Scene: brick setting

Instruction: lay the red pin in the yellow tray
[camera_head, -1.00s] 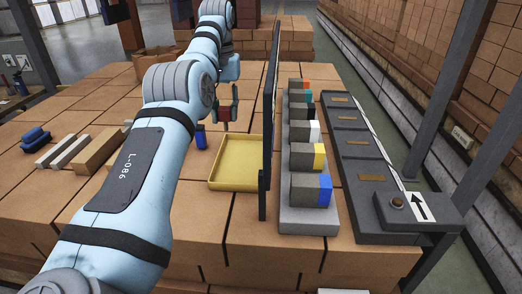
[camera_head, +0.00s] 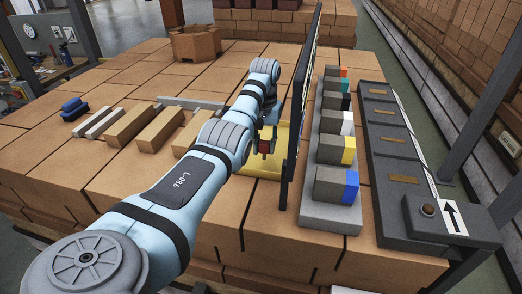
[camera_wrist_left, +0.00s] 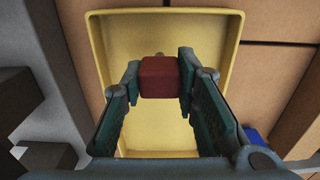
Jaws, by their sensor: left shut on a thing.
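The yellow tray (camera_head: 262,172) lies on the boxes left of the dark upright panel, partly hidden by my left arm. It also shows in the wrist view (camera_wrist_left: 222,25), where it fills the middle below the gripper. My left gripper (camera_wrist_left: 160,80) is shut on the red pin (camera_wrist_left: 160,77), with one finger on each side of its red block. A small pale tip shows just beyond the block. In the head view the red pin (camera_head: 266,146) is a small red patch at the gripper, over the tray. I cannot tell its exact height above the tray floor. My right gripper is not in view.
The dark upright panel (camera_head: 294,130) stands close to the tray's right side. Beyond it are grey blocks with coloured ends (camera_head: 333,152) and a dark rack (camera_head: 400,150). Tan bars (camera_head: 160,128) lie to the left. A blue thing (camera_wrist_left: 257,138) is beside the tray.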

